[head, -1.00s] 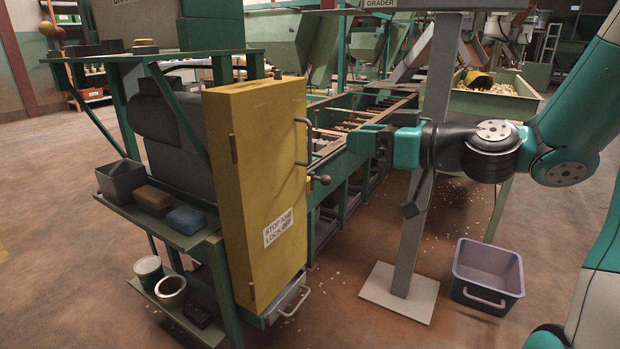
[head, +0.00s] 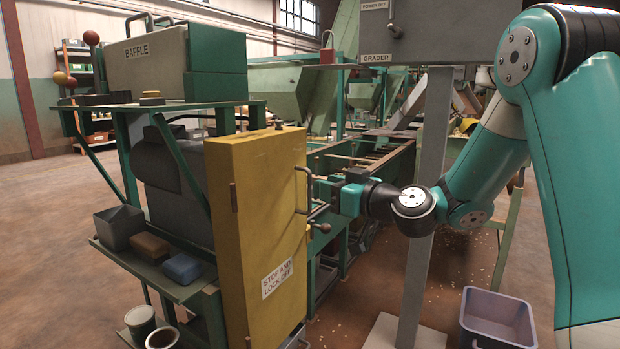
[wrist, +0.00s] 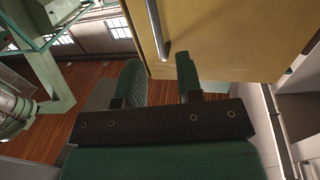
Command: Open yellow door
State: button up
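The yellow door (head: 262,235) is upright at the front of the machine in the head view and looks closed. It has a label, hinges at its left edge and a dark vertical bar handle (head: 308,190) at its right edge. My gripper (head: 322,188) is just right of the handle, pointing left at it. In the wrist view my gripper (wrist: 160,74) is open, its two green fingers apart with nothing between them. The handle (wrist: 157,30) runs down the yellow door (wrist: 220,35), ahead of the gap between the fingers. I cannot tell whether a finger touches the door.
A round knob (head: 323,227) sticks out right of the door, below my gripper. A grey post (head: 425,200) stands behind my arm. A grey bin (head: 497,318) is on the floor at lower right. A shelf with a blue block (head: 182,268) is left of the door.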

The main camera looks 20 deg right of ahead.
aim_at(311, 182)
jog(key=x, duration=0.5)
jog(key=shift+w+a, duration=0.1)
jog(key=shift+w, duration=0.05)
grip_shut()
